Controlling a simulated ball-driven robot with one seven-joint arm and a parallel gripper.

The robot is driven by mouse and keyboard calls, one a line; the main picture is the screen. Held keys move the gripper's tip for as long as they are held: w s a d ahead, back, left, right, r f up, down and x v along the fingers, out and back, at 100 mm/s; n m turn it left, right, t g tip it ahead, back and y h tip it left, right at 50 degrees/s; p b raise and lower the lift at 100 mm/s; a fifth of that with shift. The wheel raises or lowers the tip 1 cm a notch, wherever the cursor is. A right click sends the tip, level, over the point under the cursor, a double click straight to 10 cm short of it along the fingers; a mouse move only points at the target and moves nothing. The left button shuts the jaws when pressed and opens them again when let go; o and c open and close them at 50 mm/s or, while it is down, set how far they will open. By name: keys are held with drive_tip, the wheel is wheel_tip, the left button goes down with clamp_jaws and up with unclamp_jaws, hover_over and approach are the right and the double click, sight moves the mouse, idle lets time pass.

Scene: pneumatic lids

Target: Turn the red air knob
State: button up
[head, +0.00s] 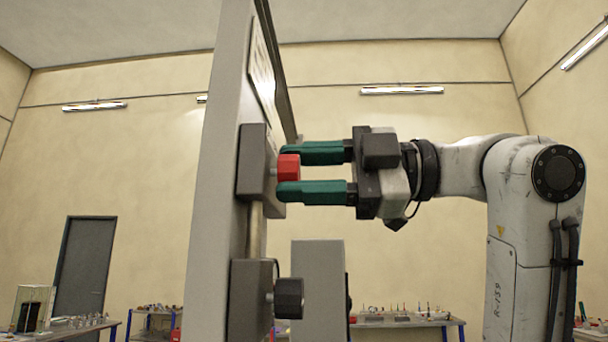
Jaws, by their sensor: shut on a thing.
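The red air knob (289,178) sticks out from a dark grey block (257,165) on an upright pale panel (217,180). My gripper (290,172), with two green fingers, comes in from the right in the head view. One finger is above the knob and the other below it, and the gripper is shut on the knob. The fingers partly hide the knob's top and bottom edges.
A black knob (289,298) on a second grey block (251,300) sits below, joined by a pipe (256,230). A grey box-like post (318,290) stands just right of it. Benches with small items (410,320) are far behind.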

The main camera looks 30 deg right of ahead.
idle(0.4)
drive_tip(key=o, duration=1.1)
drive_tip(key=shift+c, duration=0.2)
drive_tip(key=b+v, duration=0.2)
drive_tip(key=v, duration=0.9)
